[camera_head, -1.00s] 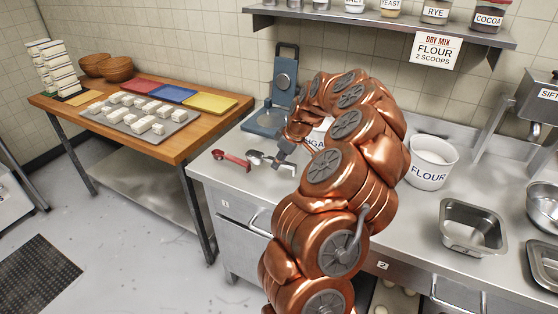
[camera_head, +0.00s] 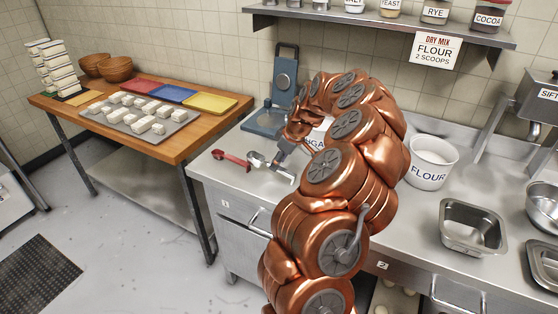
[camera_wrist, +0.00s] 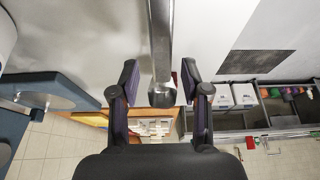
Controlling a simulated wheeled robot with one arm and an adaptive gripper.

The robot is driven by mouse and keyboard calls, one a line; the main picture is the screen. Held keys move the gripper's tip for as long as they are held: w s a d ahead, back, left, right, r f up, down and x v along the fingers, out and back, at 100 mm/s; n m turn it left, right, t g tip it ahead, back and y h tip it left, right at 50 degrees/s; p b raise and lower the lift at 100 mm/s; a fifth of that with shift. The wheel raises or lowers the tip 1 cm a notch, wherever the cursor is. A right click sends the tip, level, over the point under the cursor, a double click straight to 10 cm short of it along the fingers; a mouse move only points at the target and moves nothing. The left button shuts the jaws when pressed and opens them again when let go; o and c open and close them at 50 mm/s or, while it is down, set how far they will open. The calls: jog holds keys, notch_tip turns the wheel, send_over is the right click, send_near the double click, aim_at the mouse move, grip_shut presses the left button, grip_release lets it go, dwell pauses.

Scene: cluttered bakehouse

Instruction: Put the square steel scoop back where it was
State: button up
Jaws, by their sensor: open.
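A steel scoop (camera_head: 257,159) lies on the steel counter near its left end, its handle pointing right and toward the front edge. I cannot tell for certain that its bowl is square. My gripper (camera_head: 284,160) is just above the handle, open and apart from it as far as I can see. In the wrist view my gripper (camera_wrist: 159,76) has its fingers spread, with the steel scoop (camera_wrist: 160,40) showing as a long bar between and beyond them. My arm hides part of the counter behind.
A red scoop (camera_head: 232,158) lies just left of the steel one. A sugar tub (camera_head: 319,134) is partly hidden by my arm; a flour tub (camera_head: 431,162) and a steel pan (camera_head: 473,228) stand to the right.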

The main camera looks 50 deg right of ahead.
jog(key=shift+s+d+r+b, duration=0.15)
jog(key=shift+s+r+b, duration=0.05)
jog(key=shift+r+b, duration=0.45)
jog(key=b+v, duration=0.3)
jog(key=v, duration=0.7)
jog(key=shift+s+r, duration=0.2)
jog(key=shift+r, duration=0.15)
jog(key=s+a+r+n+g, duration=0.1)
jog(key=a, duration=1.3)
jog(key=s+a+r+g, duration=0.1)
jog(key=a+r, duration=0.1)
jog(key=a, duration=1.2)
jog(key=s+a+f+m+g, duration=0.1)
jog(key=s+a+f, duration=0.2)
jog(key=s, duration=0.5)
jog(key=s+a+f+m+g+h, duration=0.1)
jog(key=s+a+f+m, duration=0.1)
jog(key=s+a+f, duration=0.2)
jog(key=s+a+f+m+g, duration=0.1)
jog(key=s+a+f+g, duration=0.1)
jog(key=s, duration=0.9)
jog(key=shift+s+a+f, duration=0.35)
jog(key=shift+a+f, duration=0.35)
jog(key=shift+a, duration=0.25)
jog(key=shift+d+m, duration=0.1)
jog(key=shift+m, duration=0.2)
